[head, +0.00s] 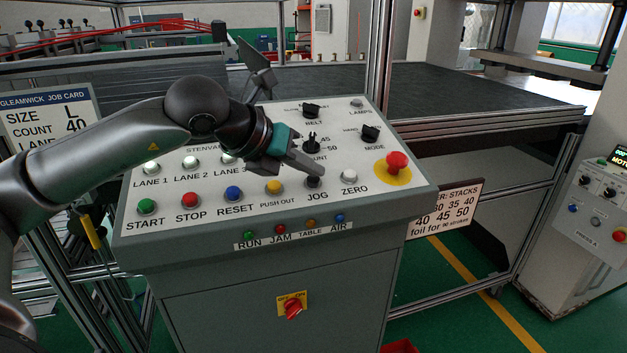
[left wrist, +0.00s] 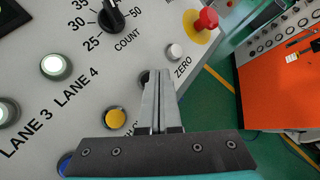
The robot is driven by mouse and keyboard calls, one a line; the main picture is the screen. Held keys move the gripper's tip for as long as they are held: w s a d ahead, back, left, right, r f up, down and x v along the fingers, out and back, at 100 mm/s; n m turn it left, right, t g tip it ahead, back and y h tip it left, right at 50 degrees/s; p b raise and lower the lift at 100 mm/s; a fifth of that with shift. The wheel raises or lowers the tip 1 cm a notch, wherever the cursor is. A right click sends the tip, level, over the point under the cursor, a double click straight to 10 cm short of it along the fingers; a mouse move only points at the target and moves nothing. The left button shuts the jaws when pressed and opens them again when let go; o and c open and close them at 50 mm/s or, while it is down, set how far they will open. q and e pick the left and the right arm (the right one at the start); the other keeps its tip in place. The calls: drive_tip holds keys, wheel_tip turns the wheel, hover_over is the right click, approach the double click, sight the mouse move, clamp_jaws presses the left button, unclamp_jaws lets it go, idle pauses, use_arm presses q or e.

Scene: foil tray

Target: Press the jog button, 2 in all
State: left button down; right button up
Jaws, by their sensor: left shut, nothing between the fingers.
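The jog button (head: 313,183) is a dark button above its JOG label on the sloping control panel (head: 215,210). It sits between the yellow push out button (head: 274,187) and the white zero button (head: 348,176). My left gripper (head: 319,172) is shut and empty, its fingertips right at the jog button and partly covering it. In the left wrist view the shut fingers (left wrist: 158,80) hide most of the jog button; a dark edge of it (left wrist: 145,76) shows beside the tips. I cannot tell whether the fingertips touch it. My right gripper is not in view.
The count knob (head: 311,144) stands just behind the fingertips. A red mushroom button (head: 397,162) on a yellow disc is to the right. Reset (head: 233,194), stop (head: 190,201) and start (head: 147,207) buttons line the front left. Small lamps run along the panel's front.

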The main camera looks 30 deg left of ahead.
use_arm(q)
drive_tip(key=shift+a+f+b, duration=0.1)
drive_tip(key=shift+f+b, duration=0.35)
drive_tip(key=shift+b, duration=0.1)
idle(0.6)
idle(0.4)
drive_tip(key=shift+s+d+r+p, duration=0.1)
drive_tip(key=shift+d+r+p, duration=0.1)
drive_tip(key=shift+r+p, duration=0.5)
drive_tip(key=shift+r, duration=0.2)
drive_tip(key=shift+s+d+r+p, duration=0.2)
drive_tip(key=shift+r+p, duration=0.3)
drive_tip(key=shift+r, duration=0.3)
drive_tip(key=shift+s+d+r+p, duration=0.1)
drive_tip(key=shift+d+r+p, duration=0.05)
drive_tip(key=shift+r+p, duration=0.5)
drive_tip(key=shift+s+d+r+p, duration=0.2)
drive_tip(key=shift+r+p, duration=0.2)
drive_tip(key=shift+r, duration=0.5)
drive_tip(key=shift+r, duration=0.1)
idle(0.4)
drive_tip(key=r+p, duration=0.2)
drive_tip(key=p, duration=0.1)
drive_tip(key=r+p, duration=0.1)
drive_tip(key=shift+s+d+r+p, duration=0.25)
drive_tip(key=shift+s+d+p, duration=0.1)
drive_tip(key=shift+d+p, duration=0.05)
